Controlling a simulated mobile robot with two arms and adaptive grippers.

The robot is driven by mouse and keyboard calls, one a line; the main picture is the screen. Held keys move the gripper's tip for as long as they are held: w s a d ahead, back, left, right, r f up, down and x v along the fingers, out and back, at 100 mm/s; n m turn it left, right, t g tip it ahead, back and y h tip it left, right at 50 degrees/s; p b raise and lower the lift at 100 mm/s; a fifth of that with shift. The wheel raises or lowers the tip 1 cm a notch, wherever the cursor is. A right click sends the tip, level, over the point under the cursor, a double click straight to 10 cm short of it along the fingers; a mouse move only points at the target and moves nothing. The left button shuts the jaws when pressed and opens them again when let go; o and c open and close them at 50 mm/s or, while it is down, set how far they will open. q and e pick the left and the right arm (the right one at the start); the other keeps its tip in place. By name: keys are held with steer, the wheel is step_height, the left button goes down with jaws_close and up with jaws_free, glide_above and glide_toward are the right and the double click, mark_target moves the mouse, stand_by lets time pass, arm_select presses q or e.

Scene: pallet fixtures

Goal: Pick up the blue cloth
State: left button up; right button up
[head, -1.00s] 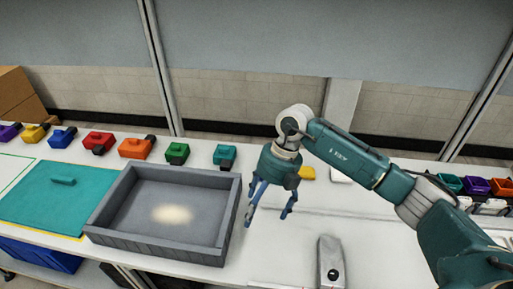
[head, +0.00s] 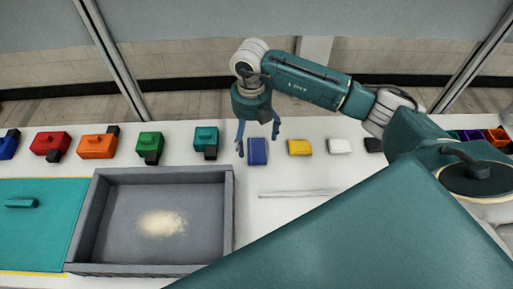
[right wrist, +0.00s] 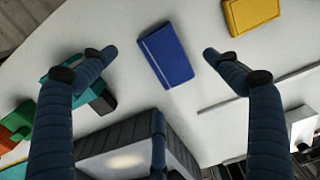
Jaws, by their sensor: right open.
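The blue cloth (head: 257,151) is a small folded blue rectangle lying flat on the white table, right of the teal block and left of the yellow cloth. In the right wrist view the blue cloth (right wrist: 166,54) shows between and beyond the two fingers. My right gripper (head: 258,146) points down over the cloth with its fingers apart, one to each side of it in the picture. In the right wrist view my right gripper (right wrist: 156,52) is open and empty. I cannot tell its exact height above the cloth. My left gripper is not in view.
A yellow cloth (head: 300,147), a white cloth (head: 339,146) and a dark one (head: 374,145) lie to the right. A teal block (head: 206,138) stands close on the left. A grey tray (head: 228,215) and a teal board (head: 35,240) are nearer.

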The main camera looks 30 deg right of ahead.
mark_target(253, 149)
step_height(253, 149, down, 4)
steer(key=shift+s+f+p, duration=0.15)
steer(key=shift+f+p, duration=0.05)
steer(key=shift+p, duration=1.05)
steer(key=shift+f, duration=0.5)
steer(key=c, duration=0.4)
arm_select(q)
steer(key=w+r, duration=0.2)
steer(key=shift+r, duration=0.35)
arm_select(e)
steer(key=c, duration=0.8)
